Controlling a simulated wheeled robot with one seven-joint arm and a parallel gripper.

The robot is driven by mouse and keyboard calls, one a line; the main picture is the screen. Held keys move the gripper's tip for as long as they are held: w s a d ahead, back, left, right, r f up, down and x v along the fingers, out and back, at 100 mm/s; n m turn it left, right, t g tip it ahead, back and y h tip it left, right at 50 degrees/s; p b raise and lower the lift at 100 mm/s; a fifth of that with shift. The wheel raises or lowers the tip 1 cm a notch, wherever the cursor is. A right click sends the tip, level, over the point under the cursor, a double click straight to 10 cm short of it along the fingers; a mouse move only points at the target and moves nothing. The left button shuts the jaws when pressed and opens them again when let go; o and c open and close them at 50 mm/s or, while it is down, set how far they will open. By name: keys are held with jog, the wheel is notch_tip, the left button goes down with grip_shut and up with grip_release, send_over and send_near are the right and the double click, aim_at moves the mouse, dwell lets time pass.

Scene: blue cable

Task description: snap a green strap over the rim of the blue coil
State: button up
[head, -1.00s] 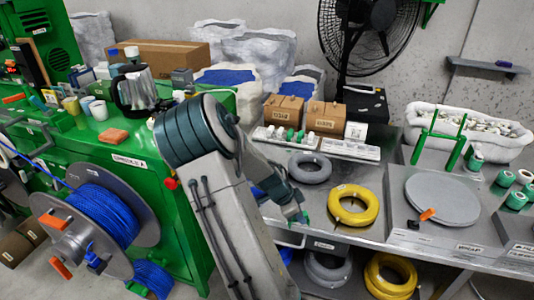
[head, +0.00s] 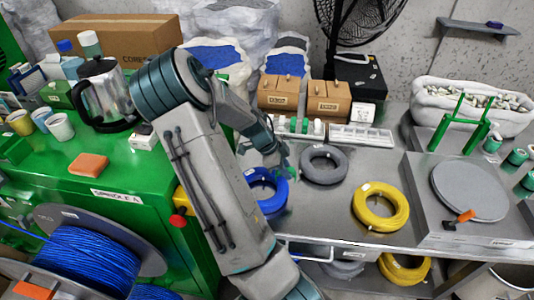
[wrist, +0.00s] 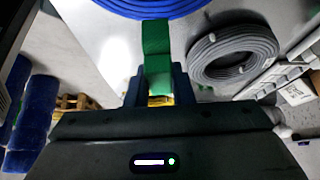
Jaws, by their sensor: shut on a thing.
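The blue coil (head: 268,199) lies on the grey table, partly hidden behind my arm in the head view. In the wrist view its near edge (wrist: 155,9) crosses the top of the picture. My gripper (wrist: 158,84) is shut on a green strap (wrist: 156,46), which sticks out forward between the fingers. The strap's far end meets the coil's near edge in the wrist view; I cannot tell whether they touch. In the head view my gripper (head: 282,163) is at the far right side of the blue coil, and the strap is too small to make out clearly.
A grey coil (head: 324,166) lies close to the right, also in the wrist view (wrist: 232,52). A yellow coil (head: 380,207) is further right. A white tray of small rolls (head: 297,129) stands behind. The green machine (head: 130,200) is left of my arm.

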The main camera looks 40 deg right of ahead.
aim_at(283, 187)
jog(key=shift+w+f, duration=0.1)
jog(key=shift+w, duration=0.3)
jog(key=shift+s+f+b, duration=0.2)
jog(key=shift+f+b, duration=0.45)
jog(key=shift+f, duration=0.1)
jog(key=shift+f+b, duration=0.7)
jog(key=shift+f, duration=0.35)
jog(key=shift+w+f, duration=0.1)
jog(key=shift+f, duration=0.05)
jog(key=shift+a+f+b, duration=0.1)
jog(key=shift+f+b, duration=0.65)
jog(key=shift+b, duration=0.05)
jog(key=shift+f, duration=0.25)
jog(key=shift+f+b, duration=0.25)
jog(key=shift+b, duration=0.1)
jog(key=shift+r, duration=0.15)
jog(key=shift+r, duration=0.1)
